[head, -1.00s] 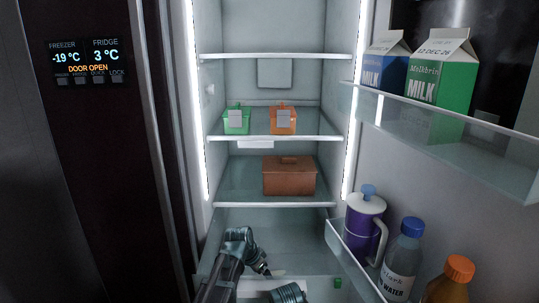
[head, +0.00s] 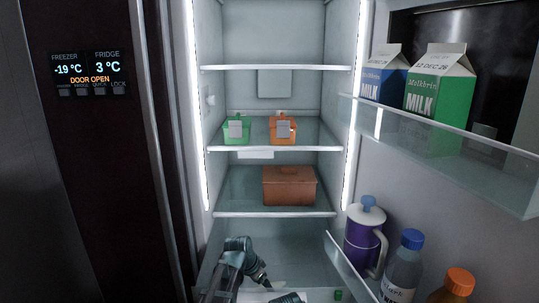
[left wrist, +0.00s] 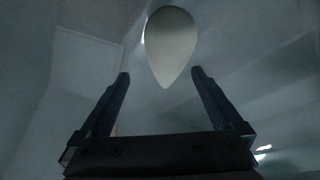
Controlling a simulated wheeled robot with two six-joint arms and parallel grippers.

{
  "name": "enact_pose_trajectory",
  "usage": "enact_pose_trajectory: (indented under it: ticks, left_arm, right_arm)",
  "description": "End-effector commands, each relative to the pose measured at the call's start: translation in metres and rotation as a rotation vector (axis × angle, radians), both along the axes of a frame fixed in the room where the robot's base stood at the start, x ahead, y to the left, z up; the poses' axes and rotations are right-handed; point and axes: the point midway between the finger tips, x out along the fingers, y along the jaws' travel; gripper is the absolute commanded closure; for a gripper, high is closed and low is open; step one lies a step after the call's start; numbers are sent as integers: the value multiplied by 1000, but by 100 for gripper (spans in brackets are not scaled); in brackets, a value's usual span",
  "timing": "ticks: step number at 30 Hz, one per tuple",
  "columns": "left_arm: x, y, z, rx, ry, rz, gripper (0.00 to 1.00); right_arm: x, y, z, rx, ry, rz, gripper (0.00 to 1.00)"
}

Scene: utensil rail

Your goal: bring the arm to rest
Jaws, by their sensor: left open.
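My left arm reaches up from the bottom of the head view, in front of the lower part of the open fridge. My left gripper (head: 266,282) is small and dark there, and its fingertips are hard to make out. In the left wrist view, the two dark fingers (left wrist: 160,74) stand wide apart. A pale teardrop-shaped thing shows beyond and between the fingertips; I cannot tell what it is or how far off it is. Nothing is seen clamped between the fingers.
Fridge shelves hold a green container (head: 236,130), an orange container (head: 283,130) and a brown box (head: 289,187). On the door at right are milk cartons (head: 440,85), a purple jug (head: 364,235), a blue-capped bottle (head: 403,265) and an orange-capped bottle (head: 459,283). The top shelf looks empty.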

Motion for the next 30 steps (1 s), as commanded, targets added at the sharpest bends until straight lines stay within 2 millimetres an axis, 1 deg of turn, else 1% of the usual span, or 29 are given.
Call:
enact_pose_trajectory:
  ticks: [1,12,17,25,27,30]
  left_arm:
    - [-3,2,12,0,0,1,0]
    - [-16,16,60,0,0,0,0]
    - [-21,22,78,0,0,1,0]
    - [-28,29,101,0,0,0,0]
    - [-25,27,85,0,0,-1,0]
    - [-22,24,75,0,0,-1,0]
  right_arm:
    - [0,0,12,0,0,2,0]
    - [0,0,60,-1,2,9,0]
    - [0,-1,78,-3,1,8,0]
    - [0,-1,101,-7,1,3,0]
    - [0,-1,85,-6,2,4,0]
    - [0,-1,75,-4,1,6,0]
